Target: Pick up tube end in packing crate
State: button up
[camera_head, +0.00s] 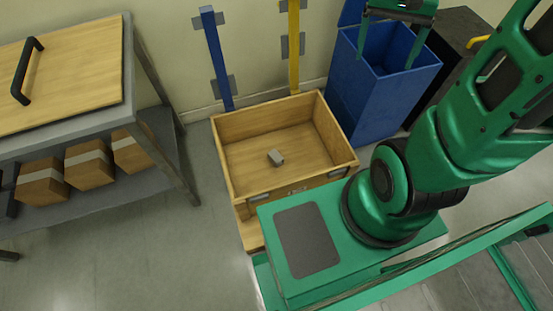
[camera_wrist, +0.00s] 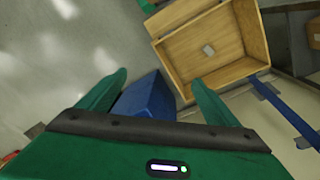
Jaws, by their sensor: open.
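The tube end (camera_head: 275,157) is a small grey block-like piece lying on the floor of the wooden packing crate (camera_head: 239,187), near its middle. It also shows in the wrist view (camera_wrist: 208,50). The crate is open at the top and empty apart from this piece. My gripper (camera_head: 399,14) is at the top of the head view, above the blue bin, to the right of and beyond the crate. In the wrist view its two green fingers are spread apart with nothing between them. The tube end is well away from the fingers.
A blue bin (camera_head: 375,95) stands right of the crate, with a dark cabinet (camera_head: 455,45) behind it. Blue (camera_head: 216,60) and yellow (camera_head: 293,45) posts stand at the wall behind the crate. A workbench (camera_head: 75,75) with boxes on its lower shelf is at left.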

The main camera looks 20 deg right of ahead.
jog(key=w+a+f+m, duration=0.1)
jog(key=w+a+f, duration=0.1)
jog(key=w+f, duration=1.35)
jog(key=w+a+f+m, duration=0.1)
jog(key=w+a+f, duration=0.2)
jog(key=w+f, duration=0.35)
jog(key=w+a+f+m, duration=0.15)
jog(key=w+f, duration=0.25)
jog(key=f, duration=0.5)
jog(key=m+y, duration=0.1)
jog(key=m, duration=0.2)
send_over(276, 156)
notch_tip(276, 156, down, 40)
jog(key=shift+f, duration=0.25)
jog(key=shift+w+f, duration=0.15)
jog(key=shift+f, duration=2.8)
